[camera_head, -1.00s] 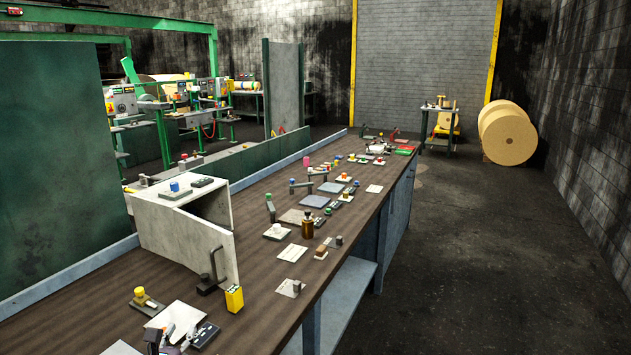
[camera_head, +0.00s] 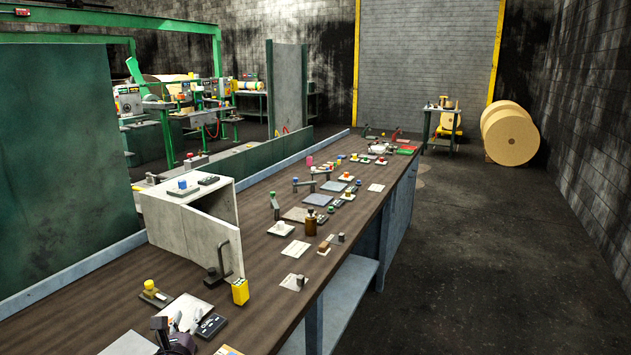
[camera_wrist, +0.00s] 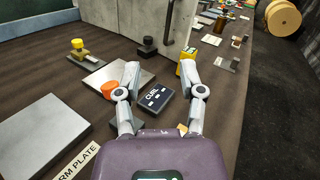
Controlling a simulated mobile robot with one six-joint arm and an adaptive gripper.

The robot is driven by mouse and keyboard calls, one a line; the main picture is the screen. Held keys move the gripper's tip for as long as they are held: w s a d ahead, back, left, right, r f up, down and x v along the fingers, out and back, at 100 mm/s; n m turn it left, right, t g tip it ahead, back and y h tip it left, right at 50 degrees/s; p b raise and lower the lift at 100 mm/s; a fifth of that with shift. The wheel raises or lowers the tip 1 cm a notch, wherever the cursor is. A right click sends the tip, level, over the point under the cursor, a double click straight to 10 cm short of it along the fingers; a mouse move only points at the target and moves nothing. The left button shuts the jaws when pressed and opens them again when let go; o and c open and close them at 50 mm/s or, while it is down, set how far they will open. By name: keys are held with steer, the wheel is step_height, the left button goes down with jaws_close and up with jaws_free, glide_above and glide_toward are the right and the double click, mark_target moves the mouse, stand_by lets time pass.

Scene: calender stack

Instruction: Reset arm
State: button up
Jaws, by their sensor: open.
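My gripper (camera_wrist: 160,68) is open, with its two grey fingers spread and nothing between the tips in the wrist view. Its fingers also show low at the left in the head view (camera_head: 186,320). A dark panel with white lettering (camera_wrist: 155,97) lies on the bench below and between the fingers. An orange round knob (camera_wrist: 109,89) is just left of the left finger. A black lever with an upright handle (camera_head: 218,264) stands in front of the grey box; its base shows in the wrist view (camera_wrist: 147,46). I cannot tell which part the task names.
A yellow block (camera_head: 240,291) stands near the bench's front edge, close beyond the right finger. A grey open box (camera_head: 165,222) rises behind the lever. A yellow knob on a base (camera_wrist: 78,47) is at left. The bench (camera_head: 85,325) holds several cards and levers farther along.

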steer(key=w+d+r+n+g+y+p, duration=0.25)
steer(key=w+n+y, duration=0.5)
steer(key=n, duration=0.75)
steer(key=w+d+f+n+g+p, duration=0.25)
steer(key=d+f+n+g, duration=0.3)
steer(key=d+n, duration=0.4)
steer(key=s+d+f+n+g+h+p, duration=0.1)
steer(key=s+d+f+n+g+h, duration=0.1)
steer(key=d, duration=0.9)
steer(key=s+d+f+n+g+h+p, duration=0.2)
steer(key=s+d+n+g+h, duration=0.1)
steer(key=d, duration=0.7)
steer(key=s+d+f+n+g+h+p, duration=0.2)
steer(key=s+d+f+n+g+h, duration=0.1)
steer(key=d, duration=0.8)
steer(key=s+g+h, duration=0.1)
steer(key=s+g, duration=0.1)
steer(key=s, duration=0.1)
steer(key=shift+d+n+g, duration=0.35)
steer(key=shift+g, duration=0.05)
steer(key=shift+a, duration=0.1)
